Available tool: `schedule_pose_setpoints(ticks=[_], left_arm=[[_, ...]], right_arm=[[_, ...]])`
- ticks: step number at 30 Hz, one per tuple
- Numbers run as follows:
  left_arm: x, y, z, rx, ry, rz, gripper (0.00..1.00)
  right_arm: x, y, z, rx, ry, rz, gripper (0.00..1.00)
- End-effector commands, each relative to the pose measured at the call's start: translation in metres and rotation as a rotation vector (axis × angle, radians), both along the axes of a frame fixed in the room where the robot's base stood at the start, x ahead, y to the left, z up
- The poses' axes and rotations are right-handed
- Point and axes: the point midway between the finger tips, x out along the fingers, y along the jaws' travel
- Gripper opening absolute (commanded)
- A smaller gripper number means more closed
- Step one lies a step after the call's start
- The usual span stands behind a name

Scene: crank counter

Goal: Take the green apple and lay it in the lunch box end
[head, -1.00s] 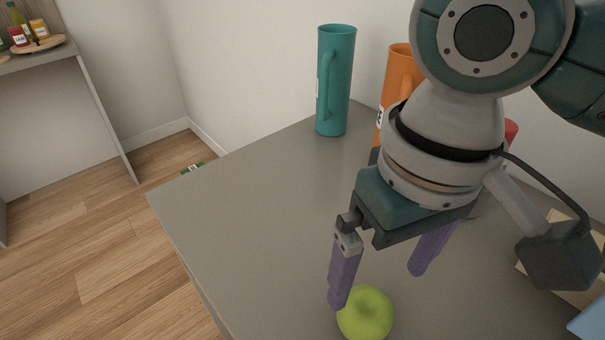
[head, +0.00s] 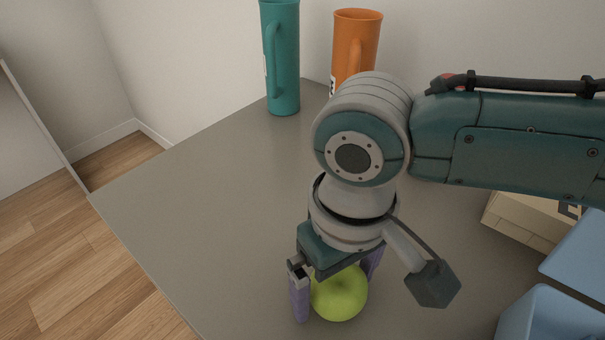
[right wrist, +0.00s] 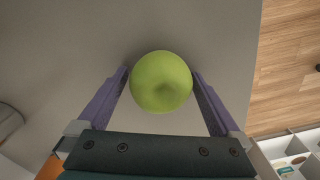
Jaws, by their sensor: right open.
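The green apple (head: 340,293) rests on the grey counter, near the bottom middle of the head view. My right gripper (head: 335,295) is lowered over it, with one purple finger on each side. In the right wrist view the apple (right wrist: 161,82) sits between the open fingertips (right wrist: 160,76), with at most narrow gaps beside it. In the head view the far finger is partly hidden behind the apple. A blue open container (head: 550,318), perhaps the lunch box, is cut off at the lower right. My left gripper is not in view.
A teal pitcher (head: 283,60) and an orange pitcher (head: 355,45) stand at the back of the counter (head: 200,220) by the wall. A beige box-like thing (head: 525,220) lies at the right. The counter's left part is clear up to its edge.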

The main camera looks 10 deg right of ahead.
Motion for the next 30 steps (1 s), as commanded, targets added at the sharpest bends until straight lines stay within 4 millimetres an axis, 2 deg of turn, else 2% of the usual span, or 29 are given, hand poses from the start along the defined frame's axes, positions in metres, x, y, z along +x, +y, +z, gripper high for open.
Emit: schedule_pose_setpoints(ticks=[3,26,30], left_arm=[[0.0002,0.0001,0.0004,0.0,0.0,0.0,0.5],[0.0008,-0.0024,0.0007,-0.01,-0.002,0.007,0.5],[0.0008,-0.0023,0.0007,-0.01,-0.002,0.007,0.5]], right_arm=[[-0.0002,0.0002,0.0005,0.0,0.0,0.0,1.0],[0.0,0.0,0.0009,0.0,0.0,0.0,0.15],[0.0003,0.0002,0.0012,0.001,-0.001,0.0,0.15]])
